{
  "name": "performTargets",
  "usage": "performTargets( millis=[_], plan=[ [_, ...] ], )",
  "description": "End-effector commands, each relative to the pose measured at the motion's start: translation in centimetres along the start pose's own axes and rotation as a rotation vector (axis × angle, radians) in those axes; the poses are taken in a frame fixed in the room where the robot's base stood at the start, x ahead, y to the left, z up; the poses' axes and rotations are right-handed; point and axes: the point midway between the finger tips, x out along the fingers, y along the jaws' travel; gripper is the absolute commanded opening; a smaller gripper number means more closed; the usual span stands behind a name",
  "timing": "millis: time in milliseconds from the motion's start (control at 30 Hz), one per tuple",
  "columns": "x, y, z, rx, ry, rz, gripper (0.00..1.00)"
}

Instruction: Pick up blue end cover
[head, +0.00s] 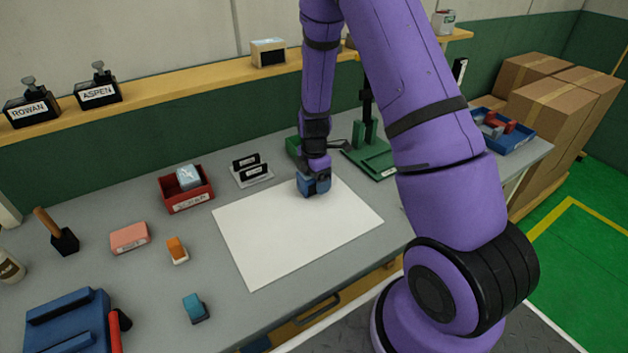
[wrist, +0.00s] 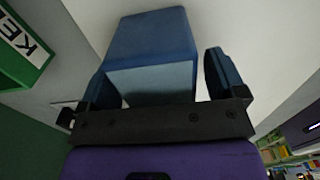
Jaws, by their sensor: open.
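The blue end cover (wrist: 150,38) is a blue block with a lighter front face, between the two fingers of my gripper (wrist: 158,72) in the wrist view. The fingers are open, one on each side of it. A gap shows on the right side; on the left I cannot tell whether the finger touches. In the head view the blue cover (head: 312,187) is at the far edge of the white sheet (head: 290,240), with my gripper (head: 316,178) right over it and partly hiding it.
A green bin (wrist: 22,50) is close to the gripper on the left in the wrist view. A green stand (head: 372,158) is to the right. The sheet's front is clear.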

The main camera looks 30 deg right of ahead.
Motion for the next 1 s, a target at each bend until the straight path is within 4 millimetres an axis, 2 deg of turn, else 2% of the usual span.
performTargets(
  millis=[233,267,500,833,1000],
  plan=[
    [0.2,0.0,0.0,0.001,0.000,0.001,0.89],
    [0.2,0.0,0.0,0.001,0.000,0.001,0.87],
    [0.2,0.0,0.0,0.001,0.000,0.000,0.33],
    [0.0,0.0,0.0,0.001,0.000,0.001,0.33],
    [-0.9,0.1,0.0,0.002,0.000,0.003,0.33]
  ],
)
